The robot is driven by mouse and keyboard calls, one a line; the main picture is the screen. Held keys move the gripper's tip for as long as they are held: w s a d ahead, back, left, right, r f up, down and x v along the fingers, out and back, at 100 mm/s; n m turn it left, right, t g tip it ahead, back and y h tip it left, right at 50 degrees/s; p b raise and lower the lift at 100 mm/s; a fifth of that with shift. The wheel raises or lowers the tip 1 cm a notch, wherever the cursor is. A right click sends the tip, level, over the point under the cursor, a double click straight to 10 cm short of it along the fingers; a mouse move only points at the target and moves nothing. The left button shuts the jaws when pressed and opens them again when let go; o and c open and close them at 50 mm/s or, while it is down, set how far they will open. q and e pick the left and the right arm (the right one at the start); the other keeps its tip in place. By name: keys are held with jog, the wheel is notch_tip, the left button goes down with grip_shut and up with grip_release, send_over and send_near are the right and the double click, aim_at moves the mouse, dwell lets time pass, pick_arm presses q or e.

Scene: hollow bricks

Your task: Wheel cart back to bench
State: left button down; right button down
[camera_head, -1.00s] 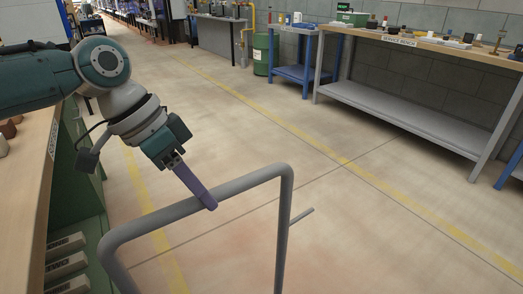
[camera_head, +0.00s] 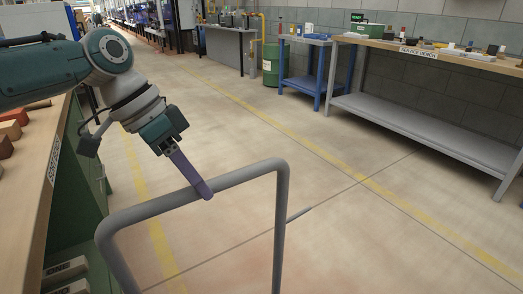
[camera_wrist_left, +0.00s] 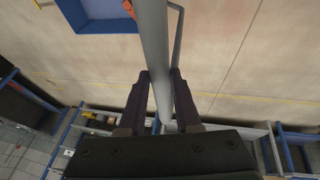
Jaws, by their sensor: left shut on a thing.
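The cart's grey tubular handle (camera_head: 240,177) stands in the lower middle of the head view; the rest of the cart is mostly out of that view. My left gripper (camera_head: 207,193) is shut on the handle's top bar. In the left wrist view the grey bar (camera_wrist_left: 154,45) runs between the two dark fingers of my gripper (camera_wrist_left: 160,102). A blue-rimmed part (camera_wrist_left: 103,27), perhaps the cart's deck, shows at the top there. A service bench (camera_head: 440,57) with a wooden top stands along the wall at the right. My right gripper is not in view.
A wooden-topped bench (camera_head: 38,160) with several brick-like blocks (camera_head: 12,128) runs close along the left. A small blue table (camera_head: 304,73) and a green drum (camera_head: 271,65) stand at the back. The floor (camera_head: 330,235) between the benches, with yellow lines, is clear.

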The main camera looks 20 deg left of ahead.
pick_arm(q)
jog(key=shift+a, duration=0.15)
jog(key=c, duration=0.6)
grip_release()
jog(key=shift+w, duration=0.1)
jog(key=p+v, duration=0.1)
jog(key=v, duration=0.9)
jog(key=shift+p, duration=0.4)
